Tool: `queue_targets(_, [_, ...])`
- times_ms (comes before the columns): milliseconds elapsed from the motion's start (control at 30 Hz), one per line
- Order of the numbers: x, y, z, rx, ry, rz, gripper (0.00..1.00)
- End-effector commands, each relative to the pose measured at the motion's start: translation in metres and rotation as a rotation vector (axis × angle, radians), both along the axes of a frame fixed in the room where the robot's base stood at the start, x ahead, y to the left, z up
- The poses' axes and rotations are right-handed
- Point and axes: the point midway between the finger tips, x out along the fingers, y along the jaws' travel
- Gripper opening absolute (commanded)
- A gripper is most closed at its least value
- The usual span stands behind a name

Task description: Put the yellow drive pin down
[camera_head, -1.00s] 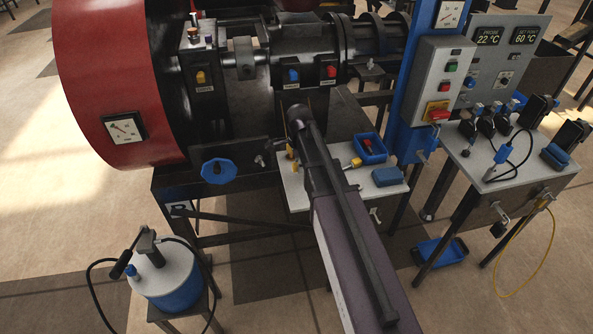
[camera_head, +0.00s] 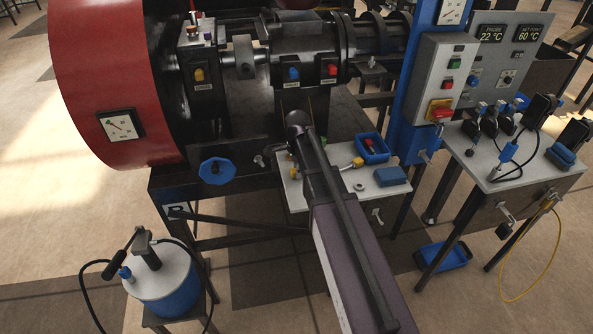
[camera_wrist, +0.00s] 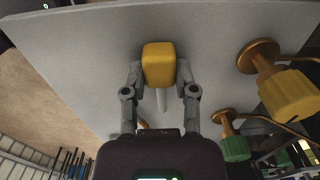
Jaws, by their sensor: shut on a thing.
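The yellow drive pin (camera_wrist: 159,64) shows in the wrist view as a yellow block-shaped head with a thin pale shaft. My gripper (camera_wrist: 160,76) has one finger on each side of the head and is shut on it. The small grey-white table (camera_wrist: 95,55) fills the view behind the pin. I cannot tell whether the pin touches it. In the head view my arm hides most of the gripper and pin over the left part of this table (camera_head: 341,205).
In the wrist view a brass fitting with a yellow knob (camera_wrist: 289,95) and a green-knobbed one (camera_wrist: 235,149) are right of the gripper. In the head view a blue tray (camera_head: 372,148), a blue block (camera_head: 391,176) and a grey ring (camera_head: 360,187) occupy the table's right side. The press stands behind.

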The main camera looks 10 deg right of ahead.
Motion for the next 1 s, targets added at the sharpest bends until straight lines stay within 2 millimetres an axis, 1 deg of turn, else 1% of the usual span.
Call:
queue_targets(100, [0.000,0.000,-0.004,0.000,0.000,0.000,0.00])
queue_targets(133, [0.000,0.000,-0.003,0.000,0.000,0.000,0.43])
queue_targets(167, [0.000,0.000,-0.003,0.000,0.000,0.000,0.52])
queue_targets(200, [0.000,0.000,-0.003,0.000,0.000,0.000,0.64])
queue_targets(233, [0.000,0.000,-0.003,0.000,0.000,0.000,0.72])
queue_targets(733, [0.000,0.000,-0.001,0.000,0.000,0.000,0.72])
queue_targets(1000, [0.000,0.000,0.012,0.000,0.000,0.000,0.72])
